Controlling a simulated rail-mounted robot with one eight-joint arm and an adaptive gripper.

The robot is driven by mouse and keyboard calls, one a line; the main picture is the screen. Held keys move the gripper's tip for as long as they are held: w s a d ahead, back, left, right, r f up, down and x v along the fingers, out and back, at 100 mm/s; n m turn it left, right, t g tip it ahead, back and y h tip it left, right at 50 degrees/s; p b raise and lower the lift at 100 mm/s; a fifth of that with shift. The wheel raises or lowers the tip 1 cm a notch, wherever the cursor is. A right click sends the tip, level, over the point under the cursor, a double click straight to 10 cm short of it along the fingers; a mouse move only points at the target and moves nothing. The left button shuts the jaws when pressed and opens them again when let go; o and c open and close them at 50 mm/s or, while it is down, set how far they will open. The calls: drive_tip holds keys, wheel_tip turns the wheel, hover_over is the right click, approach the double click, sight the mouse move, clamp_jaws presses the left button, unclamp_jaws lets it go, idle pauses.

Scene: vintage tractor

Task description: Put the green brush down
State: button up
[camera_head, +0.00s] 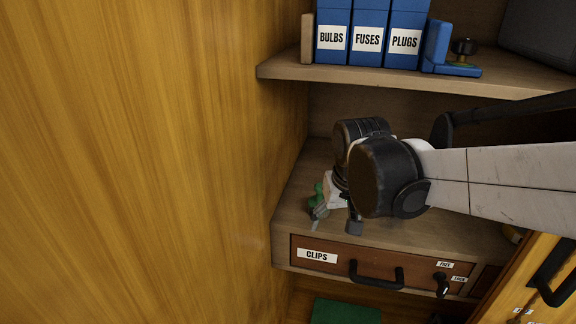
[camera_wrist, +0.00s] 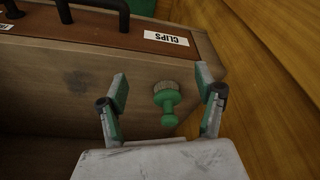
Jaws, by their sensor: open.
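The green brush (camera_wrist: 167,103) rests on the wooden shelf top in the wrist view, with its round grey-tan bristle head towards the drawer front and its green handle towards my wrist. My gripper (camera_wrist: 163,86) is open, with one finger on each side of the brush. A gap shows between the brush and both fingers. In the head view my gripper (camera_head: 336,216) is low over the left part of the shelf. Green parts show beside it there, but brush and finger are hard to tell apart.
The drawer labelled CLIPS (camera_head: 345,262) with a black handle is below the shelf top (camera_head: 399,232). A wooden wall (camera_head: 180,170) stands close on the left. An upper shelf (camera_head: 400,78) holds blue binders (camera_head: 369,30). A green mat (camera_head: 346,312) lies below.

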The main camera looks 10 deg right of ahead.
drive_tip(key=s+r+t, duration=0.2)
drive_tip(key=s+t, duration=0.1)
drive_tip(key=s, duration=0.9)
drive_tip(key=shift+d+r+t, duration=0.15)
drive_tip(key=shift+t, duration=0.25)
drive_tip(key=shift+c, duration=0.3)
drive_tip(key=c, duration=0.4)
drive_tip(key=shift+o, duration=0.2)
